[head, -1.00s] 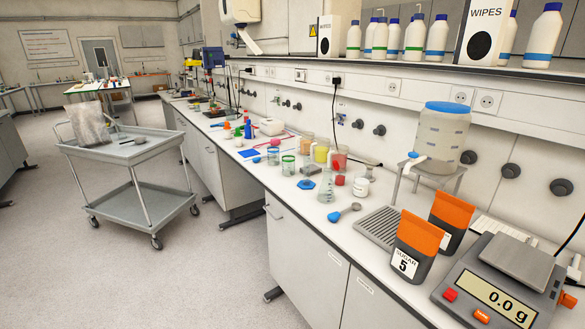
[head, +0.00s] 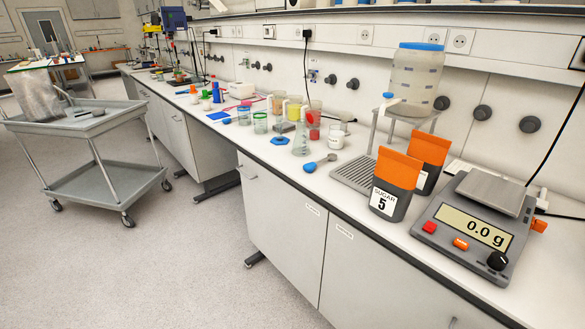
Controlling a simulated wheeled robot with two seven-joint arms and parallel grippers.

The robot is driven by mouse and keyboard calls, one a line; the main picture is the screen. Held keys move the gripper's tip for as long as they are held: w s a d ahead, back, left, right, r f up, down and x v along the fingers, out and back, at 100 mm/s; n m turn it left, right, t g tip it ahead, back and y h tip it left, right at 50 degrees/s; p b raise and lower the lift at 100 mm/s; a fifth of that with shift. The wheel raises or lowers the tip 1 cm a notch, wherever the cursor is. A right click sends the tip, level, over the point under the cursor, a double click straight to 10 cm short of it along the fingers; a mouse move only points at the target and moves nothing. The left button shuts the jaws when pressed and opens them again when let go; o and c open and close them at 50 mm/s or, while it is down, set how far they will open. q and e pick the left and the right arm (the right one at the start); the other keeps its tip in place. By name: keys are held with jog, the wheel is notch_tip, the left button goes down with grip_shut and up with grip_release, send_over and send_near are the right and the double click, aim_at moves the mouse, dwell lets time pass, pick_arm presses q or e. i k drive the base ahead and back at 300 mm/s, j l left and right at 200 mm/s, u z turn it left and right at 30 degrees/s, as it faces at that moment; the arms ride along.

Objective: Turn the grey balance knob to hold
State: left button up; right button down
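The balance (head: 470,225) stands on the bench at the right in the head view. Its display (head: 472,228) reads 0.0 g, and its square metal pan (head: 497,194) is empty. A dark knob (head: 498,261) with a light pointer mark sits at the front right corner of the balance. Its label and exact setting are too small to read. A red button (head: 429,227) and an orange button (head: 461,243) are left of the knob. Neither of my grippers is in view.
Two orange-topped sugar bags (head: 393,184) stand just left of the balance. Behind them a clear dispenser with a blue lid (head: 417,72) sits on a stand. Beakers and a flask (head: 302,138) are farther left. A grey cart (head: 80,128) stands on the open floor.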

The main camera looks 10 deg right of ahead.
aim_at(496, 261)
jog(key=z, duration=1.55)
